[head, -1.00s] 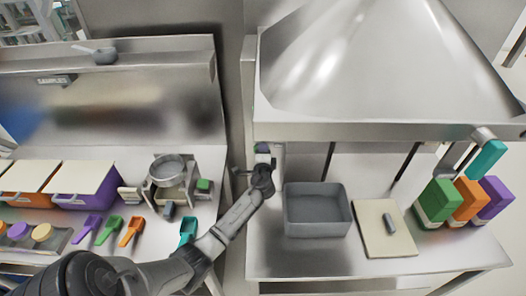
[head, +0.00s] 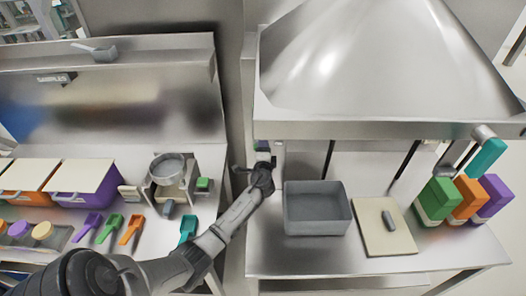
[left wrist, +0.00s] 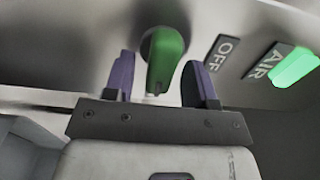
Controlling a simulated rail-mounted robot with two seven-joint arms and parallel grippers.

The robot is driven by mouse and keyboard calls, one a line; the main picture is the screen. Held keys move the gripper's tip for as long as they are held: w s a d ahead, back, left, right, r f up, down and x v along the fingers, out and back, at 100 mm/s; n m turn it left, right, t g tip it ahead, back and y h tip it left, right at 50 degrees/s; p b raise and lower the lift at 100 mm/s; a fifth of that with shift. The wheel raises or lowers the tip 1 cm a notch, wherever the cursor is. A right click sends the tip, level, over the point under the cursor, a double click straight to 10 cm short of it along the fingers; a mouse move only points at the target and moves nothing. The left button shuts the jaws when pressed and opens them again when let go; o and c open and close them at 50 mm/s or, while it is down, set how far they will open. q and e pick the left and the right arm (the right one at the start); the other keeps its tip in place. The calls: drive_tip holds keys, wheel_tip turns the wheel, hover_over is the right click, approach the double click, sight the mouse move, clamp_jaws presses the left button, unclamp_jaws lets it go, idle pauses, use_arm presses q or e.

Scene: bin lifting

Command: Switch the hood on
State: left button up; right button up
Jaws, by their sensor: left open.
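The steel hood (head: 370,60) hangs over the right-hand counter in the head view. In the left wrist view its front panel (left wrist: 215,20) carries a green knob (left wrist: 164,60), with its grip pointing down. The labels OFF and AIR stand to the right of the knob, beside a bright green lamp-like piece (left wrist: 295,68). My left gripper (left wrist: 160,80) is open, with one purple finger on each side of the knob; gaps show on both sides. In the head view my left gripper (head: 262,152) is at the hood's lower left front corner. My right gripper is out of view.
Below the hood are a grey bin (head: 318,228), a cutting board (head: 370,240) with a small grey item, and green, orange and purple boxes (head: 468,205). The left counter holds colored bins (head: 85,198), scoops and a pot-like device (head: 170,170).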

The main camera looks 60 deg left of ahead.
use_arm(q)
drive_tip(key=shift+s+d, duration=0.1)
drive_tip(key=shift+d, duration=0.05)
drive_tip(key=v, duration=1.3)
drive_tip(key=shift+s+d+b, duration=0.2)
drive_tip(key=shift+b, duration=0.15)
